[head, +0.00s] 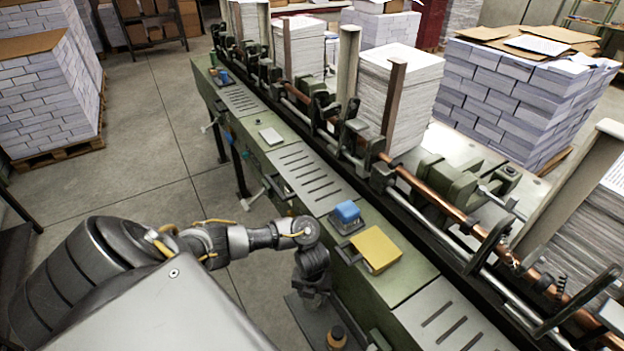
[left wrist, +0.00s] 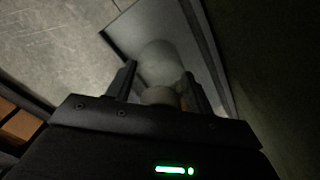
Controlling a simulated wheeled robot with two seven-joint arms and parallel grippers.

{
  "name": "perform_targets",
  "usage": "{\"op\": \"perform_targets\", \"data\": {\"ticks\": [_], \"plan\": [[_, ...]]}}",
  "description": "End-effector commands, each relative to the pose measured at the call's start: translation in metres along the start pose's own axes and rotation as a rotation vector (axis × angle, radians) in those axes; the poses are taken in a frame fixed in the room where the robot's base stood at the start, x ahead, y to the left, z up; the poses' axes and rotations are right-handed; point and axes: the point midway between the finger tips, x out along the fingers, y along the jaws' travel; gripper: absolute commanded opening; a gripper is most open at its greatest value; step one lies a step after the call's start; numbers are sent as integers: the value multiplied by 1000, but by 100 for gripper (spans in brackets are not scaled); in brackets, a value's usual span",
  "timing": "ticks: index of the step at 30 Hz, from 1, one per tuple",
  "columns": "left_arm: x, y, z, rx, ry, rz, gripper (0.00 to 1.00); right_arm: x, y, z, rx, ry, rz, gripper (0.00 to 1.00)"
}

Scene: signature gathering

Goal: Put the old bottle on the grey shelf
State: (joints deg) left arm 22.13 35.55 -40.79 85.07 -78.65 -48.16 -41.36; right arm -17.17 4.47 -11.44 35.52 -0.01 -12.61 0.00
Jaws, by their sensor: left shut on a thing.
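My left gripper (head: 313,298) hangs low beside the green machine, pointing down. In the left wrist view, the gripper's two fingers (left wrist: 160,90) are shut on the neck of a pale, rounded bottle (left wrist: 160,62). The bottle's body reaches away from the fingers, over the grey shelf (left wrist: 125,30). I cannot tell whether it touches the shelf. In the head view the gripper hides the held bottle, and the dark grey shelf (head: 300,312) shows around the gripper, low by the machine's side. My right gripper is not in view.
The long green machine (head: 398,290) borders the right, with a yellow pad (head: 376,249) and blue block (head: 346,213) on top. Open concrete floor (head: 165,130) lies to the left.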

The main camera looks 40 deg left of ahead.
Motion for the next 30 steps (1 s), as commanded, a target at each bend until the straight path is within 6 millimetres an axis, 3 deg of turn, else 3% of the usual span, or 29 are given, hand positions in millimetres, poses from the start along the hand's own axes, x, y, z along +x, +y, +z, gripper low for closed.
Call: {"op": "perform_targets", "data": {"ticks": [3,6,18,19,23,30], "plan": [[20,1,-2,-3,4,2,31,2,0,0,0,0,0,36],[28,0,-1,-2,1,1,31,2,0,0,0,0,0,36],[34,0,-1,-1,0,1,31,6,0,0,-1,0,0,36],[33,0,-1,-1,0,1,55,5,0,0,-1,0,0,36],[32,0,-1,-1,0,0,72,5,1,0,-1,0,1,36],[32,0,-1,-1,0,0,74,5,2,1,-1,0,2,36]]}}
